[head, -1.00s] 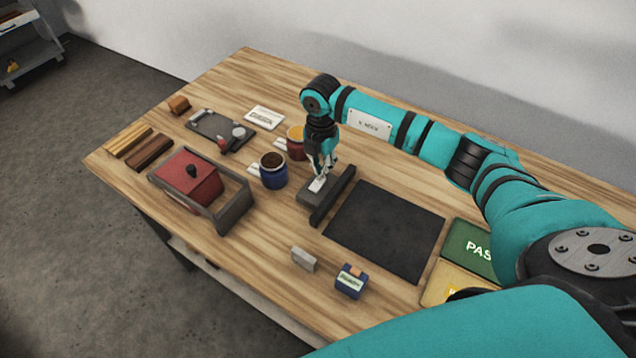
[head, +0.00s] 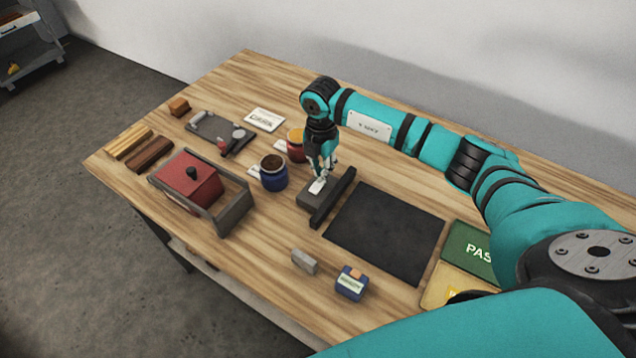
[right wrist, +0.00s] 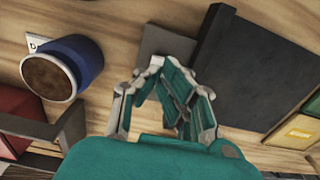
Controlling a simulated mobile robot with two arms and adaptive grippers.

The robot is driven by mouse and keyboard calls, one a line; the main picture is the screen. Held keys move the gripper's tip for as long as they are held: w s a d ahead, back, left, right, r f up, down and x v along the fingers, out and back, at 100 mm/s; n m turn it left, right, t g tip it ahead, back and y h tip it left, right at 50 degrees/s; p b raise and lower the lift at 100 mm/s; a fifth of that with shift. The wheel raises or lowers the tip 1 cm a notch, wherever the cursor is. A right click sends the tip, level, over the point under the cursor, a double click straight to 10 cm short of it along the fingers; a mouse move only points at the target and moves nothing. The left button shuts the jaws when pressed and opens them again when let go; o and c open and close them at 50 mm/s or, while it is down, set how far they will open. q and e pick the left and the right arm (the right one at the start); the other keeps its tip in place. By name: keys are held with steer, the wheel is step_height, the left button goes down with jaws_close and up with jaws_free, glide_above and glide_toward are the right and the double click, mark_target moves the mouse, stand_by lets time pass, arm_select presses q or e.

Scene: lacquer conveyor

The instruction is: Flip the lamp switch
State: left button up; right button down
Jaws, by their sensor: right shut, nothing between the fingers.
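A small grey box with a pale label or switch plate on top, likely the lamp switch (head: 312,198), sits on the table against a long dark bar (head: 336,197). My right gripper (head: 320,180) points down, shut and empty, with its fingertips at the top of this box; I cannot tell whether they touch it. My left gripper is not in view.
A blue cup (head: 274,178) and a red cup (head: 296,151) stand close left of the gripper. A black mat (head: 385,233) lies to the right. A red box (head: 188,178) in a grey frame, a grey block (head: 305,262) and a small blue box (head: 351,287) are nearer the front edge.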

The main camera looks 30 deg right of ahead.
steer(key=shift+f+b, duration=0.95)
steer(key=shift+f, duration=0.4)
stand_by(0.6)
steer(key=shift+s+r, duration=0.1)
steer(key=shift+r+p, duration=0.85)
steer(key=shift+r, duration=0.05)
steer(key=shift+r+p, duration=1.8)
steer(key=shift+r, duration=0.8)
steer(key=shift+f, duration=0.1)
